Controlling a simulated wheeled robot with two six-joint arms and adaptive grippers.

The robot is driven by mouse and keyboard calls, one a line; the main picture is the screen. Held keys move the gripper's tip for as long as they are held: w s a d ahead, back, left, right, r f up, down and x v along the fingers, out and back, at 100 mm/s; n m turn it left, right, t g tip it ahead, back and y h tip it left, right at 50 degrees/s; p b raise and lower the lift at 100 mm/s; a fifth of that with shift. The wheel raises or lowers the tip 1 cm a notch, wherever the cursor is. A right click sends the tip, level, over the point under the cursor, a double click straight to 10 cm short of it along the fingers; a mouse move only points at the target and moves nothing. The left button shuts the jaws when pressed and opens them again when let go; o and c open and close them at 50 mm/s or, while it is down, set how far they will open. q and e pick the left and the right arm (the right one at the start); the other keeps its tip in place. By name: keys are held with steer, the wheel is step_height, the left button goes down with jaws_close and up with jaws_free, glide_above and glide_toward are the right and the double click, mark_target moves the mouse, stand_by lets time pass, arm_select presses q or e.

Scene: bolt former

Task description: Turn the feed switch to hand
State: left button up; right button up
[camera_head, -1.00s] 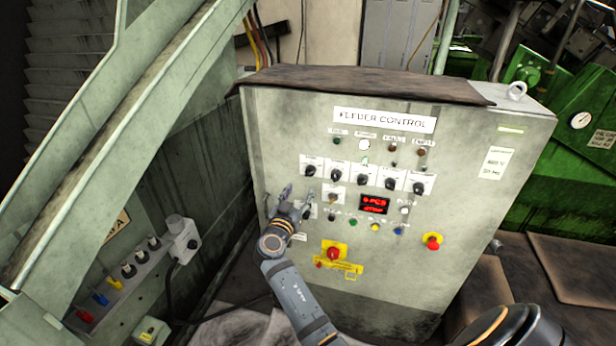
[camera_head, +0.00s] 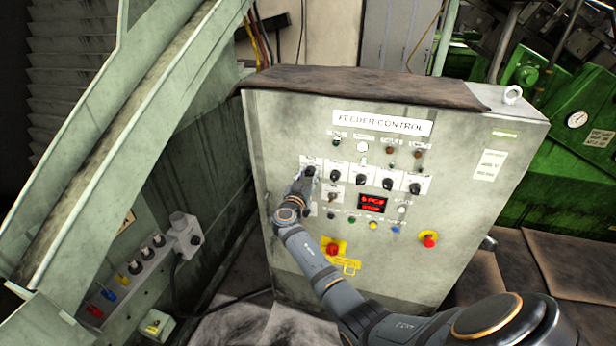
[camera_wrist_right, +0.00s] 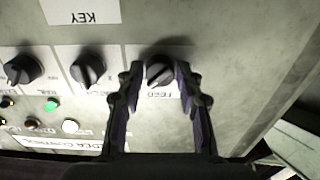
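The grey feeder control cabinet (camera_head: 400,270) fills the middle of the head view. The feed switch (camera_wrist_right: 158,74) is a black rotary knob on a white plate marked FEED, seen upside down in the right wrist view. In the head view its plate (camera_head: 311,159) is at the left end of the switch row, and my gripper largely covers the knob. My right gripper (camera_head: 308,174) is open, one finger on each side of the knob; it also shows in the right wrist view (camera_wrist_right: 160,82). Whether the fingers touch the knob is unclear. My left gripper is out of view.
Several similar black knobs (camera_head: 362,178) run to the right of the feed switch. Below them are a red display (camera_head: 372,202), a red emergency button on yellow (camera_head: 333,249) and another red button (camera_head: 429,240). A sloping green-grey chute (camera_head: 120,140) stands at the left.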

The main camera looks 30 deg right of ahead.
jaws_close()
steer(key=shift+f+n+b, duration=0.25)
steer(key=shift+n+b, duration=0.75)
steer(key=shift+b, duration=0.2)
steer(key=shift+n+b, duration=0.7)
steer(key=shift+n, duration=0.1)
steer(key=n+b, duration=0.2)
steer(key=n, duration=0.1)
steer(key=shift+r+n, duration=0.1)
steer(key=shift+n, duration=0.3)
steer(key=shift+r+n, duration=0.1)
steer(key=shift+n, duration=0.8)
steer(key=n, duration=0.2)
steer(key=shift+n+b, duration=0.3)
steer(key=shift+n, duration=1.3)
steer(key=shift+n+p, duration=0.4)
steer(key=shift+n, duration=1.3)
